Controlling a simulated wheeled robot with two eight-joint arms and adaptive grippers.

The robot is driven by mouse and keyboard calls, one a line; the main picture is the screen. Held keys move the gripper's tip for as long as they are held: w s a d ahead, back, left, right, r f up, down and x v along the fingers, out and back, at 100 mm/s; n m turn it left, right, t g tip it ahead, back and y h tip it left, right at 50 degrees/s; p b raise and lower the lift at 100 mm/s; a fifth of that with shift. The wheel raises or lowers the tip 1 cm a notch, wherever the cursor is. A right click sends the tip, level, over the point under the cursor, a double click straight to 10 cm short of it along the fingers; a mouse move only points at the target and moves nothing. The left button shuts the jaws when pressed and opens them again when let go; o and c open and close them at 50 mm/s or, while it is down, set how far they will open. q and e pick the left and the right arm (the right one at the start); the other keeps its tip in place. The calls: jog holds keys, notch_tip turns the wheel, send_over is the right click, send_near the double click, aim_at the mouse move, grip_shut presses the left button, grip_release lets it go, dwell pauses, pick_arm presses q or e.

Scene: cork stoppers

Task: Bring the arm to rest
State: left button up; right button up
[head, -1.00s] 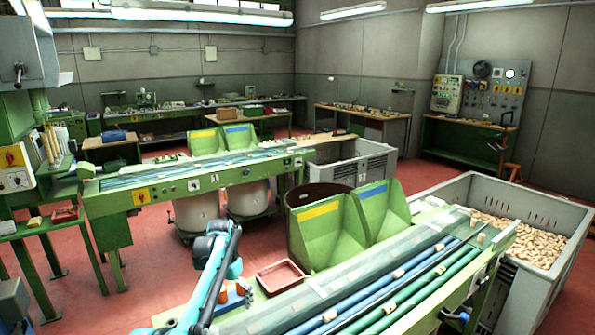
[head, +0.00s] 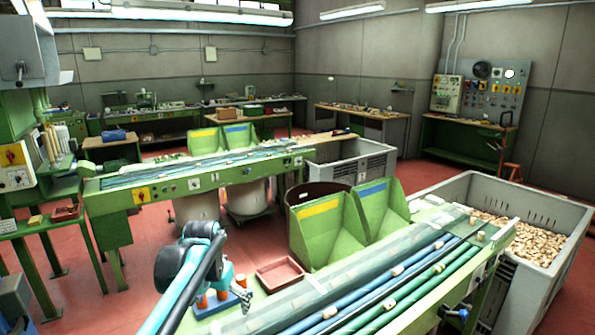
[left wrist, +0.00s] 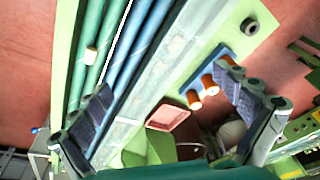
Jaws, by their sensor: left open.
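My left arm comes in from the bottom left in the head view. It bends at a dark and teal elbow, and its gripper (head: 243,296) hangs over the near end of the green conveyor table (head: 262,313), beside a blue holder (head: 204,311) with orange cylinders (head: 222,295). In the left wrist view the gripper (left wrist: 168,108) has its two dark fingers wide apart with nothing between them. The orange cylinders (left wrist: 208,85) on the blue holder show there close to the right finger. My right gripper is not seen.
A red tray (head: 281,273) lies on the table, right of my gripper. Blue and green conveyor lanes (head: 377,300) carry several corks. Two green hoppers (head: 325,232) stand behind. A grey crate (head: 445,192) of corks is at the right. Red floor is free at the left.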

pick_arm(q)
jog(key=s+f+n+t, duration=0.1)
jog(key=s+f+t, duration=0.1)
jog(key=s, duration=1)
jog(key=s+d+f+n+t+b, duration=0.1)
jog(key=s+f, duration=0.4)
jog(key=s, duration=0.7)
jog(key=shift+s+d+f+n+t, duration=0.2)
jog(key=shift+s+f+n+t, duration=0.15)
jog(key=shift+t, duration=0.45)
